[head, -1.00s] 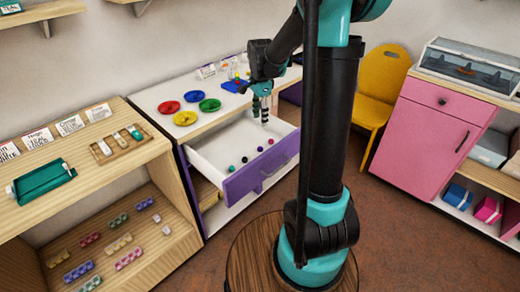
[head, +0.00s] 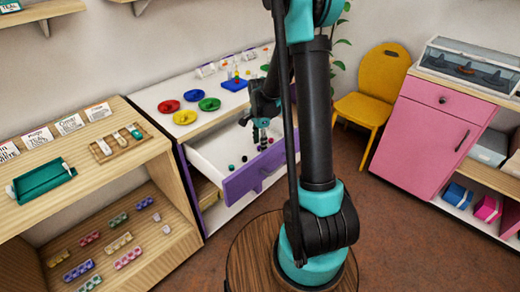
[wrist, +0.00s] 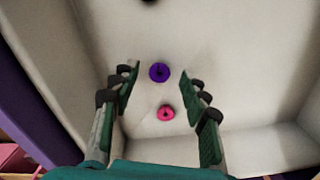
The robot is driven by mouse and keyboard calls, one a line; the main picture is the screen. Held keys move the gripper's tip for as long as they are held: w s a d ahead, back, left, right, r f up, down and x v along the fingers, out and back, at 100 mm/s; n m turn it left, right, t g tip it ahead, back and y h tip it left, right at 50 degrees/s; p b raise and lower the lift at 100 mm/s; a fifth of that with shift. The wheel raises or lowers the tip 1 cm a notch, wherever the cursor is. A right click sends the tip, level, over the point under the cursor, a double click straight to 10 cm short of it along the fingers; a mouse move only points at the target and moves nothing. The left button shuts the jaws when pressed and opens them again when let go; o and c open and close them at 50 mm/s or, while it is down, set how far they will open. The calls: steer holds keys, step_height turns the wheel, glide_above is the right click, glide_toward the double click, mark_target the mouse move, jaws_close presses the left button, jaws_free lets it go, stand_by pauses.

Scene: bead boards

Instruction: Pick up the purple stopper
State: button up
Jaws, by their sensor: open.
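The purple stopper (wrist: 159,72) lies on the white floor of the open drawer (wrist: 250,85). In the wrist view it shows between the tips of my gripper (wrist: 158,80), roughly centred, with clear gaps on both sides. My gripper is open and holds nothing. A pink stopper (wrist: 166,112) lies close to the purple one, nearer the palm in that view. In the head view my gripper (head: 262,142) points down into the drawer, and its fingers partly hide the stoppers there, so I cannot pick out the purple one.
The drawer's purple front (head: 258,172) and white walls surround my gripper. Other dark stoppers lie on the drawer floor to the left. Red, yellow, green and blue dishes (head: 184,117) stand on the counter above. A wooden shelf (head: 145,155) stands left.

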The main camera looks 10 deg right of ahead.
steer(key=shift+f, duration=0.6)
steer(key=shift+c, duration=0.4)
steer(key=c, duration=0.7)
steer(key=shift+r, duration=0.15)
